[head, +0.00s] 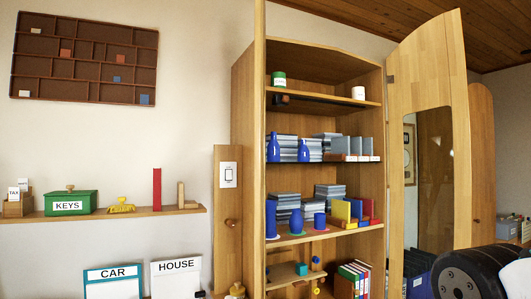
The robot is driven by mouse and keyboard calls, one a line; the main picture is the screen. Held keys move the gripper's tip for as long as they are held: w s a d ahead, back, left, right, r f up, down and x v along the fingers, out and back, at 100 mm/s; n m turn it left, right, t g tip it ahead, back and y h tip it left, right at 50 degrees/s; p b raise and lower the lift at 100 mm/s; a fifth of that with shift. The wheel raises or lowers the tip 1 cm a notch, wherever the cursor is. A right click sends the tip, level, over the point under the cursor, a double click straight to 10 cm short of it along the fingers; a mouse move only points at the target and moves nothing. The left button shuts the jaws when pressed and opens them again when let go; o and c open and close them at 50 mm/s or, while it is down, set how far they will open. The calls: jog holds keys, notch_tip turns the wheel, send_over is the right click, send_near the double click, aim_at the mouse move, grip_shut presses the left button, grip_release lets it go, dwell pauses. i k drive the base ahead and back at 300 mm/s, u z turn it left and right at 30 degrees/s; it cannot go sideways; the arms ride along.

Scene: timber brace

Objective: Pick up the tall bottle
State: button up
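Two blue bottles stand upright on the second shelf from the top of an open wooden cabinet. The left blue bottle (273,148) looks a little taller than the right blue bottle (303,151). Both stand near the shelf's front edge, before stacks of grey items. On the shelf below are a tall blue vessel (270,218), a rounded blue vase (296,223) and a blue cup (319,222). My gripper is not in view; only a dark part of my arm shows at the bottom right, well apart from the bottles.
The cabinet's arched door (430,75) stands open to the right. A wooden upright (259,90) runs along the cabinet's left front. A green can (279,79) and a white jar (358,93) stand on the top shelf. A wall shelf (130,215) holds a green KEYS box (70,206).

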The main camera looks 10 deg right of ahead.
aim_at(273, 154)
jog(key=k, duration=0.6)
jog(key=z, duration=0.65)
jog(key=i, duration=0.7)
jog(key=z, duration=0.55)
jog(key=i, duration=0.8)
jog(key=u, duration=1)
jog(key=i, duration=0.7)
jog(key=u, duration=0.7)
